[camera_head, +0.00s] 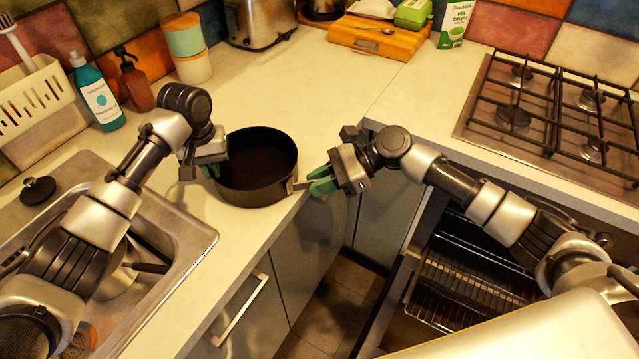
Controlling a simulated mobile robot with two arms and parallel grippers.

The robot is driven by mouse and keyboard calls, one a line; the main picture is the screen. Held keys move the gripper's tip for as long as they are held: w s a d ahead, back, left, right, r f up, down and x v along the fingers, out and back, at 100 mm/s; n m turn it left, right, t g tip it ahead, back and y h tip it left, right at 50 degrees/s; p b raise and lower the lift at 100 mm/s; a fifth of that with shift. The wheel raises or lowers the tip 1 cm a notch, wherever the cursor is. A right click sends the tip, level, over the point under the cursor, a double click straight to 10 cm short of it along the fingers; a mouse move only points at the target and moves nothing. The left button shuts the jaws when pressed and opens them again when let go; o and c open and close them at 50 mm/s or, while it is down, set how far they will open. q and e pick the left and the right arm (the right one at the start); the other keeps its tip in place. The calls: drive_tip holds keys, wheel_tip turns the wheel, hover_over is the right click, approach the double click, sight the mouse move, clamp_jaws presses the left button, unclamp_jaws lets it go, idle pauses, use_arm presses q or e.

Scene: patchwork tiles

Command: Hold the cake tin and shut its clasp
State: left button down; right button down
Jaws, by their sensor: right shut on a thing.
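The cake tin (256,194) is a dark round tin, open at the top, standing upright on the cream worktop near its inner corner. Its small metal clasp (291,185) sticks out from the right side of its wall. My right gripper (307,186) is shut on the clasp, with its green fingers reaching in from the right. My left gripper (212,170) is at the left side of the tin's rim. Its fingertips are partly hidden, so I cannot tell if they close on the wall.
A sink (190,235) lies at the left, with a soap bottle (98,95) and a brown pump bottle (135,82) behind. A gas hob (470,130) is at the right, above an open oven (465,285). The worktop behind the tin is clear.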

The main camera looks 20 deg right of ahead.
sight(299, 189)
drive_tip(key=w+n+g, duration=0.1)
drive_tip(key=n+g, duration=0.1)
drive_tip(key=w+n+g, duration=0.1)
drive_tip(key=n+g, duration=0.1)
drive_tip(key=g, duration=0.1)
drive_tip(key=shift+w+a+h, duration=0.1)
drive_tip(key=shift+h, duration=0.3)
drive_tip(key=shift+w+a+n+g+h, duration=0.1)
drive_tip(key=shift+w+n+g+h, duration=0.2)
drive_tip(key=shift+n+g, duration=0.3)
drive_tip(key=shift+w+n+g+h, duration=0.15)
drive_tip(key=shift+n+g+h, duration=0.2)
drive_tip(key=shift+n+g, duration=0.25)
drive_tip(key=shift+w+a+n+g+h, duration=0.1)
drive_tip(key=shift+w+n+g+h, duration=0.2)
drive_tip(key=shift+n+g, duration=0.3)
drive_tip(key=c, duration=1.2)
unclamp_jaws()
